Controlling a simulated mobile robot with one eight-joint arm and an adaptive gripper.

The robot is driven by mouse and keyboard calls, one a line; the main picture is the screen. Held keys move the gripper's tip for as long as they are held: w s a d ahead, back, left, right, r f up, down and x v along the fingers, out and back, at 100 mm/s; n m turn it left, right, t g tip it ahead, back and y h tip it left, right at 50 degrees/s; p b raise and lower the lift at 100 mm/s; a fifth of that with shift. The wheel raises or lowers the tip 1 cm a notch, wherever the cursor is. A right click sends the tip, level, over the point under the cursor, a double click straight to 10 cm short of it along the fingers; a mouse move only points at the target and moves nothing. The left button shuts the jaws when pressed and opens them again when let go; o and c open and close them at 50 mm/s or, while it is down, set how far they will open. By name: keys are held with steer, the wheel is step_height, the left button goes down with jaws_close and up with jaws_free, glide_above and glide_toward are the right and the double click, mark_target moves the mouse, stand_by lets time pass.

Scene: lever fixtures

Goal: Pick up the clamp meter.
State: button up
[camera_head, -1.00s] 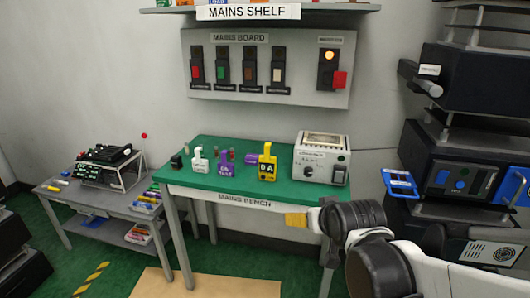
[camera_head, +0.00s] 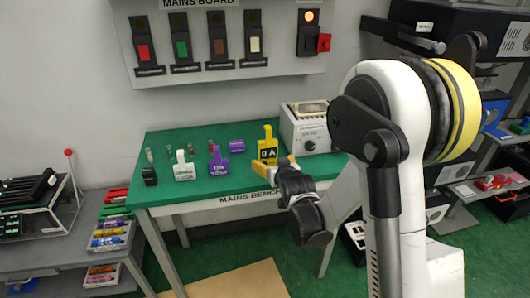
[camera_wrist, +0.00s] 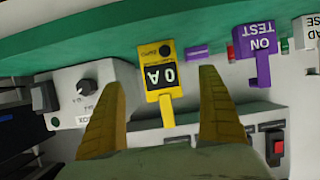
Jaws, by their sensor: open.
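In the wrist view, which looks upside down, the clamp meter (camera_wrist: 158,72) lies between and beyond my fingertips. My gripper (camera_head: 284,166) has yellow fingers and is just in front of the meter at the bench's front edge. The wrist view shows my gripper (camera_wrist: 163,80) open, with a wide gap between the fingers. I cannot tell whether either finger touches the meter.
A purple ON TEST tag (camera_head: 218,162) and a white tag (camera_head: 184,168) stand left of the meter. A small purple block (camera_head: 237,145) lies behind. A white box with a knob (camera_head: 307,135) stands close at right. The mains board (camera_head: 225,60) hangs above.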

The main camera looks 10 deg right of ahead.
mark_target(269, 157)
steer(key=b+x, duration=0.3)
steer(key=x, duration=0.6)
steer(key=shift+f+b, duration=0.2)
steer(key=shift+b, duration=0.15)
steer(key=shift+r, duration=0.1)
steer(key=c, duration=1.4)
